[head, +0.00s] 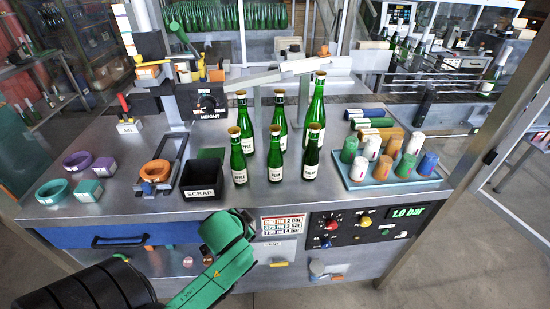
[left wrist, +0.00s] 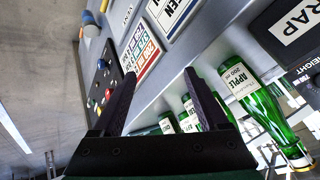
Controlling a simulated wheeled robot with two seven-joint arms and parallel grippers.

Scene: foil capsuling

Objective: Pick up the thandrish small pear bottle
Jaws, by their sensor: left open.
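Several green glass bottles with gold caps and white labels stand upright on the steel bench in the head view. The small front-row bottle in the middle, whose label seems to read PEAR (head: 275,158), stands between a small APPLE bottle (head: 238,160) and another small bottle (head: 311,158). The smaller label print is unreadable. My left gripper (head: 247,224) is low at the bench's front edge, below and left of these bottles. In the left wrist view its jaws (left wrist: 160,76) are apart and empty, with an APPLE bottle (left wrist: 250,98) to the right. My right gripper is out of view.
A black SCRAP bin (head: 203,192) stands left of the bottles. Taller bottles (head: 315,100) stand behind the front row. A blue tray (head: 385,184) of coloured capsules is at right. Coloured rings (head: 54,190) lie at left. A control panel (head: 365,226) fronts the bench.

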